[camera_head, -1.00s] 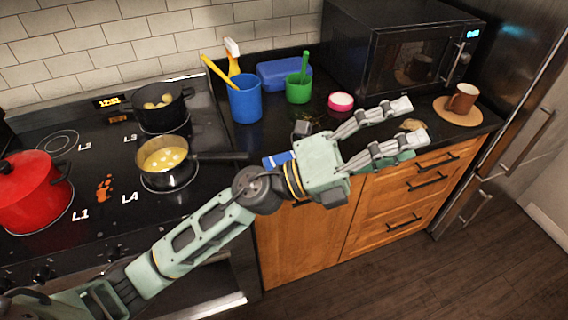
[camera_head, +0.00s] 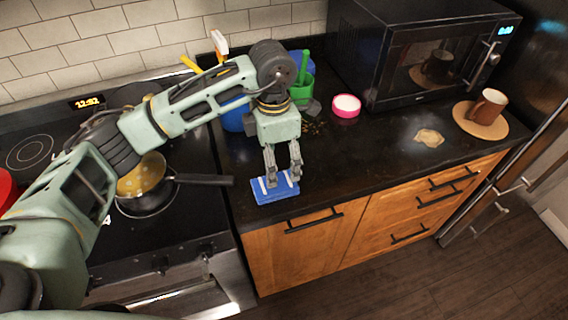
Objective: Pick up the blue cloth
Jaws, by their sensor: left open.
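The blue cloth (camera_head: 274,197) lies flat near the front edge of the black counter, just right of the stove. My left gripper (camera_head: 277,183) points down over the cloth, its two fingers apart. The fingertips are at the cloth's far half; I cannot tell whether they touch it. No cloth is visibly pinched between them. My right gripper is not in view.
The pan (camera_head: 146,188) on the stove has its handle pointing toward the cloth. A pink-rimmed bowl (camera_head: 346,105), the green cup (camera_head: 301,88) and the microwave (camera_head: 420,55) stand behind. A pale spill (camera_head: 429,138) and a brown mug (camera_head: 487,106) are to the right.

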